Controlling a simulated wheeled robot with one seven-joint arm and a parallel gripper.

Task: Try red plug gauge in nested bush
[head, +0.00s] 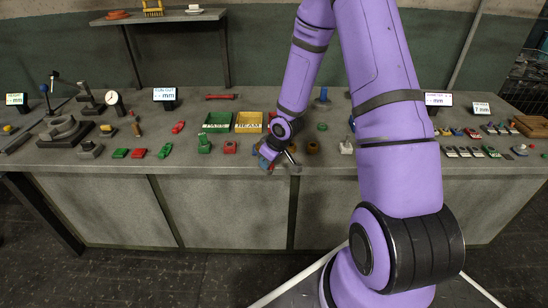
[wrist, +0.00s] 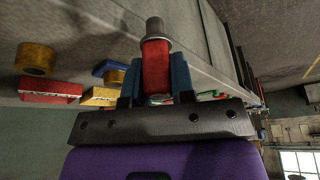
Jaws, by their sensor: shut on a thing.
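My gripper (wrist: 157,82) is shut on the red plug gauge (wrist: 156,58), with its blue fingers on either side of the red handle. The gauge's grey metal end sticks out beyond the fingertips. In the head view my gripper (head: 268,158) is at the bench's front edge, and the gauge is mostly hidden or too small to make out. Brass-coloured bushes (head: 312,147) stand on the bench just right of my gripper. A brass bush (wrist: 35,58) shows at the left of the wrist view. I cannot tell which bush is the nested one.
A green tray (head: 204,126) and a yellow tray (head: 236,129) lie behind my gripper to the left. Red and yellow labelled blocks (wrist: 50,97) show in the wrist view. Gauges and small parts line both ends of the bench. The bench's front strip (head: 330,166) is mostly clear.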

